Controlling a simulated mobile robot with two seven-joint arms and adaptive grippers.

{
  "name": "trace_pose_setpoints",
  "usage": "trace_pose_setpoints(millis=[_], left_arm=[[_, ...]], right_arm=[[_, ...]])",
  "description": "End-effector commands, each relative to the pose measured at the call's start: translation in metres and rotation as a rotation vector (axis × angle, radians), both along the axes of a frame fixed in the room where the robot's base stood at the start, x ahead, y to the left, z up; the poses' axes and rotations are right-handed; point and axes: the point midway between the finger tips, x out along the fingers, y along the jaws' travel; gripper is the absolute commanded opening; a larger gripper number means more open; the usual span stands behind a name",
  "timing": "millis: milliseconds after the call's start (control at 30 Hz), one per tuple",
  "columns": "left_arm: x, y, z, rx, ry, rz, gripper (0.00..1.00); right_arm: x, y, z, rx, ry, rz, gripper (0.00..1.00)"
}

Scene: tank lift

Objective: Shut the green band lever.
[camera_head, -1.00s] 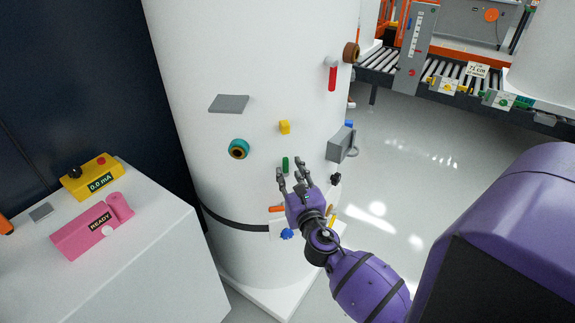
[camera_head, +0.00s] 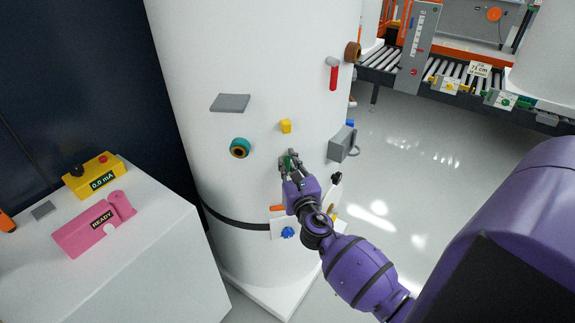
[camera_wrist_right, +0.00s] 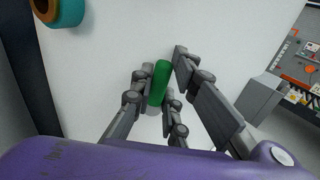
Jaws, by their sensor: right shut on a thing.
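The green band lever (camera_wrist_right: 160,82) is a short green handle on the white tank (camera_head: 265,60). In the right wrist view it lies between the fingers of my right gripper (camera_wrist_right: 160,88), which are closed around it. In the head view my right gripper (camera_head: 290,162) is at the tank's front and covers most of the lever. A black band (camera_head: 235,220) runs round the tank below. My left gripper is not in view.
On the tank are a yellow knob (camera_head: 285,126), a teal ring (camera_head: 240,148), a grey plate (camera_head: 230,103), a grey box (camera_head: 341,143) and a red-handled lever (camera_head: 333,78). A table (camera_head: 130,265) with pink (camera_head: 95,225) and yellow (camera_head: 94,177) devices stands left.

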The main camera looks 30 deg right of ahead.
Motion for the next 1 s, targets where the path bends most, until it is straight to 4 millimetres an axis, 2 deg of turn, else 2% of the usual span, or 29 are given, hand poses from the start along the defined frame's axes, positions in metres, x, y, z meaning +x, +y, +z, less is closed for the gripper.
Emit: trace_pose_setpoints(millis=[367,1000], left_arm=[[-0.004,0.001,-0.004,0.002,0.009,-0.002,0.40],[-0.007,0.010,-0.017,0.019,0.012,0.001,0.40]], right_arm=[[-0.001,-0.001,-0.002,0.092,-0.027,0.005,0.00],[-0.007,-0.017,-0.011,0.635,-0.197,0.006,0.00]])
